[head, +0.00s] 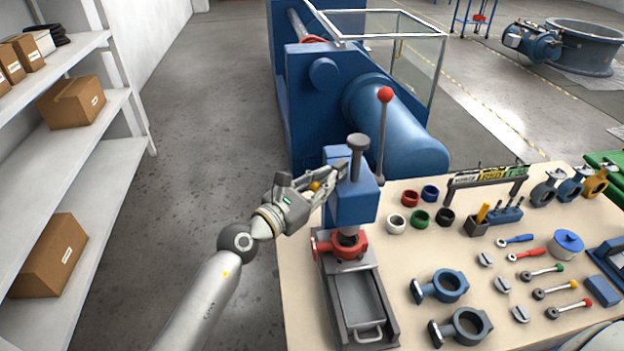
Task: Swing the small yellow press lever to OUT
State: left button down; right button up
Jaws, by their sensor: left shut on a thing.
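The blue press (352,200) stands on the table, with a tall lever ending in a red ball (385,94) at its right. A small yellow lever (315,186) shows as a yellow knob at the press's upper left side. My left gripper (314,184) comes in from the left and is shut on this yellow lever. Its fingers hide most of the lever, and I cannot read any OUT mark. My right gripper is not in view.
A red ring valve (349,246) sits in the press above a grey tray (360,305). Blue valve bodies (450,286), coloured rings (411,198) and loose levers (541,273) lie to the right. Shelves with boxes (72,102) stand at left. The floor between is clear.

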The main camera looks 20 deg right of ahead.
pick_arm(q)
jog(key=shift+a+f, duration=0.1)
jog(key=shift+f, duration=0.2)
jog(key=c, duration=1.6)
grip_release()
jog(key=shift+c, duration=0.2)
jog(key=shift+o, duration=0.4)
jog(key=shift+a+r, duration=0.15)
jog(key=shift+r, duration=0.05)
jog(key=shift+s+a, duration=0.1)
jog(key=v, duration=1.2)
